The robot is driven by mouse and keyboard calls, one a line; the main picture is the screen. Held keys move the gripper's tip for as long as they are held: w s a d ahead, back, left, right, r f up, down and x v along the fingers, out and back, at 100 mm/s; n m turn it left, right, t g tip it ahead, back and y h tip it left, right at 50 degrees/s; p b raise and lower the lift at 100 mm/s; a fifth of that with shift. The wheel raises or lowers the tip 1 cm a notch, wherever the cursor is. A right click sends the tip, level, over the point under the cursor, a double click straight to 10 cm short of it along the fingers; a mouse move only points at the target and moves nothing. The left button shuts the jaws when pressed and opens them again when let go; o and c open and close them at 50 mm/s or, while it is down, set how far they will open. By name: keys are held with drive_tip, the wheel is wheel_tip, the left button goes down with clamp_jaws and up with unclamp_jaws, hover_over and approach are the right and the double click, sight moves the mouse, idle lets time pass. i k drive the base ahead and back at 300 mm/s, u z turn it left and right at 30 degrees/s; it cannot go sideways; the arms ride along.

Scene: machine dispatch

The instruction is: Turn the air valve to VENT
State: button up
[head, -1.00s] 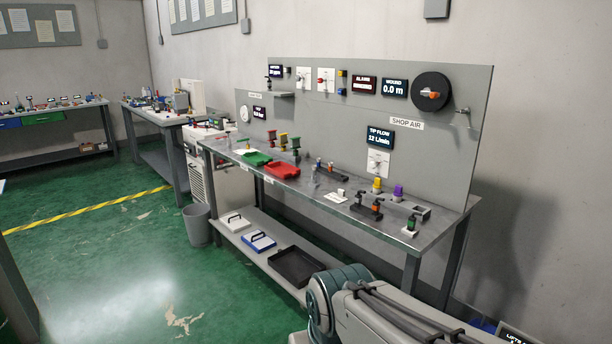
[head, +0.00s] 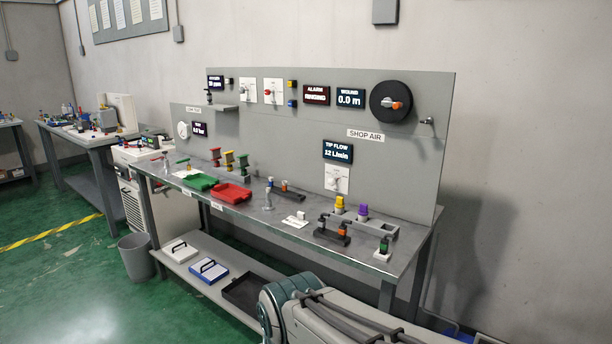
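I cannot read a VENT mark on any control. The "SHOP AIR" label (head: 366,135) is on the right of the grey upright panel. Below and left of it, a white plate with a small rotary handle (head: 337,180) sits under the "TIP FLOW 12 L/min" display (head: 338,151). Up and right of the label is a round black disc (head: 391,88) with a white and orange knob at its middle. Two more white plates with rotary handles, the left one (head: 247,90) and the right one (head: 274,91), are at the panel's upper left. My gripper is out of view; only part of my arm shows at the bottom.
The metal bench (head: 270,235) in front of the panel holds a green tray (head: 199,182), a red tray (head: 232,193), spools and small fittings. Its lower shelf holds lidded boxes and a black tray (head: 252,289). A grey bin (head: 136,256) stands left. Green floor is open at front left.

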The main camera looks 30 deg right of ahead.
sight(331, 181)
drive_tip(key=z, duration=0.65)
drive_tip(key=i, duration=0.95)
drive_tip(key=z, duration=1.05)
drive_tip(key=i, duration=0.25)
drive_tip(key=z, duration=0.25)
